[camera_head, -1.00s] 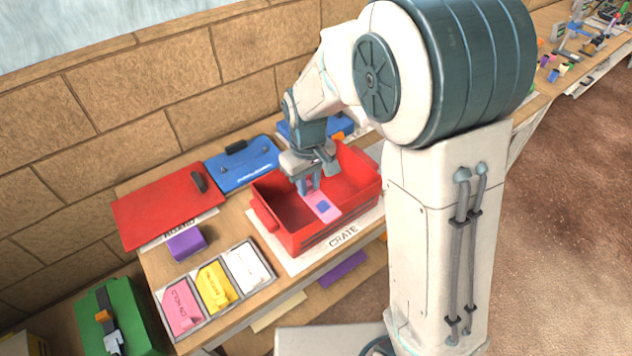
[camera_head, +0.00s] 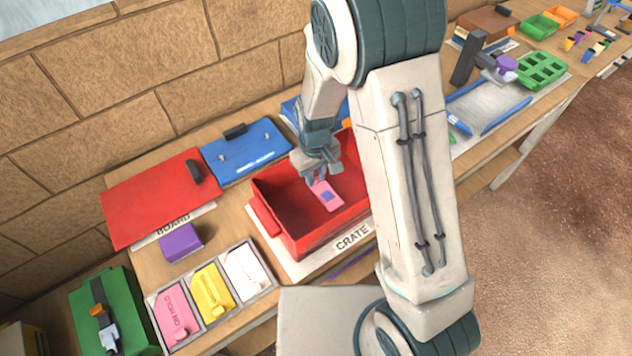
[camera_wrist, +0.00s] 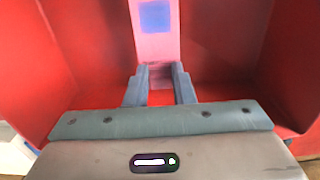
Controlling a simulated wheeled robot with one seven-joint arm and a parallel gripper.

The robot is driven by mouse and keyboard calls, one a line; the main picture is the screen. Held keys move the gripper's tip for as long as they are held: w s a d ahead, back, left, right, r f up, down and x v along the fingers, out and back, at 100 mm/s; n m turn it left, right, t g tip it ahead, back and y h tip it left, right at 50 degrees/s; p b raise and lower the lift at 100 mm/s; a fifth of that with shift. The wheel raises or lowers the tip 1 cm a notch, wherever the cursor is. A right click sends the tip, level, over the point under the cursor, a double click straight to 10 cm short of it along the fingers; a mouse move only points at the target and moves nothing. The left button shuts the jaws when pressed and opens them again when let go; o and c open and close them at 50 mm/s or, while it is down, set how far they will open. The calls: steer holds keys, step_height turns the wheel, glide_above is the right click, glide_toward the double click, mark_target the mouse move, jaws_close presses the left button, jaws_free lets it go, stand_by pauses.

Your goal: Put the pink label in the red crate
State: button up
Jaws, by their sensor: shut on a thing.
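The pink label (camera_head: 322,188) with a blue square on it is held by my gripper (camera_head: 314,180), inside the open top of the red crate (camera_head: 291,236). In the wrist view my gripper (camera_wrist: 160,82) is shut on the near end of the pink label (camera_wrist: 155,45), which extends away between red walls (camera_wrist: 235,40). The fingers hide the gripped end. I cannot tell whether the label touches the crate floor.
A tray (camera_head: 208,306) with pink, yellow and white cards stands left of the crate. A purple block (camera_head: 181,242), a red board (camera_head: 150,205) and a blue board (camera_head: 245,157) lie nearby. A green case (camera_head: 110,305) is at lower left.

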mark_target(316, 181)
steer(key=shift+f, duration=2.05)
steer(key=shift+f, duration=0.2)
steer(key=o, duration=0.9)
steer(key=shift+o, duration=0.2)
steer(key=shift+r, duration=0.1)
